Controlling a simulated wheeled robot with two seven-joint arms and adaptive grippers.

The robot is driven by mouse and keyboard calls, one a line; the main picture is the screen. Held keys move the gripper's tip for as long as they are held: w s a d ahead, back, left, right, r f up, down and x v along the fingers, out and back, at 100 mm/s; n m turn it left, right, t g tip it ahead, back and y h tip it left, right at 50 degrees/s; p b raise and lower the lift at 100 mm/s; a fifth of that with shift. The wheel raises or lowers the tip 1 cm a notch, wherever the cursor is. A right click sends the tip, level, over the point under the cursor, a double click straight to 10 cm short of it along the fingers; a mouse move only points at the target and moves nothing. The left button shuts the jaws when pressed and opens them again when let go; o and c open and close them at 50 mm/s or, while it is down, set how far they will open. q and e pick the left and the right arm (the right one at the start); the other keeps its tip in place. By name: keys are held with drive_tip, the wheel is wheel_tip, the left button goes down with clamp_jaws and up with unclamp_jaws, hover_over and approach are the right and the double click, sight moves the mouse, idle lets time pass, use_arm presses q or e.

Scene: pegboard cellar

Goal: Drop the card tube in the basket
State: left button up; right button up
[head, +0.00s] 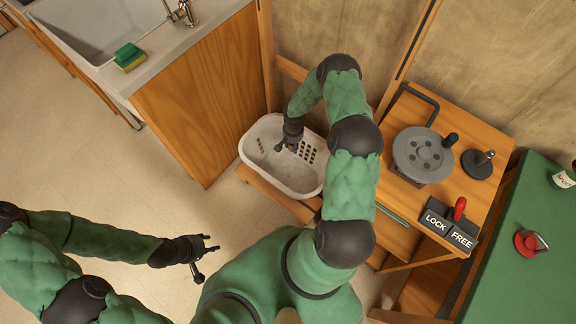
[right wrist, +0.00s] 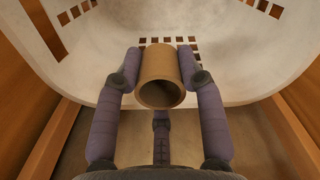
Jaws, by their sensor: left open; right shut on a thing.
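The white basket (head: 262,133) stands on a low wooden stool or shelf between the counter and the wooden bench. It has slotted walls, and it also fills the upper part of the right wrist view (right wrist: 225,65). My right gripper (head: 286,147) is over the basket's opening. In the right wrist view its fingers (right wrist: 160,70) are shut on the brown card tube (right wrist: 159,77), one on each side, with the tube's open end facing the camera. In the head view the tube is mostly hidden by the gripper. My left gripper (head: 207,257) is open and empty above the floor.
A wooden bench at the right carries a grey round wheel device (head: 422,155) and a LOCK/FREE switch (head: 459,208). A green table (head: 520,290) holds a red object (head: 529,243). A counter with a sink and sponge (head: 129,57) stands upper left. The floor at left is clear.

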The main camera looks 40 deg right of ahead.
drive_tip(key=shift+f, duration=0.3)
drive_tip(key=o, duration=0.8)
drive_tip(key=shift+o, duration=0.2)
drive_tip(key=shift+r, duration=0.1)
wheel_tip(320, 180, up, 12)
idle(0.3)
